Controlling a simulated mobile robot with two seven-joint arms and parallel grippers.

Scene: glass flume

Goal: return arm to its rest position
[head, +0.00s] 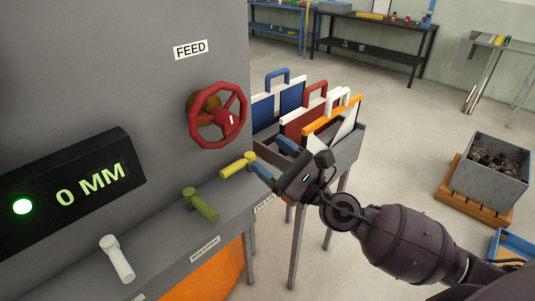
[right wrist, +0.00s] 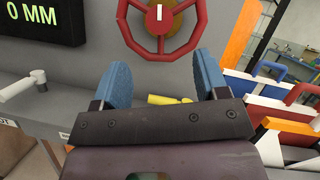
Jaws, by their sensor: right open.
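My right arm comes in from the lower right of the head view. Its right gripper (head: 274,158) is open, with its two blue fingers apart and nothing between them. The yellow lever handle (head: 238,165) on the grey ledge is close to the left finger in the head view; I cannot tell whether they touch. In the right wrist view the open gripper (right wrist: 163,80) faces the panel, with the yellow handle (right wrist: 168,100) showing low between the fingers and the red handwheel (right wrist: 162,22) above. My left gripper is not in view.
The red handwheel (head: 217,114) sits under the FEED label. Green (head: 201,204) and white (head: 117,258) handles stand along the ledge (head: 165,258). The display (head: 75,190) reads 0 MM beside a lit green lamp. A rack (head: 350,150) of coloured panels stands behind my gripper.

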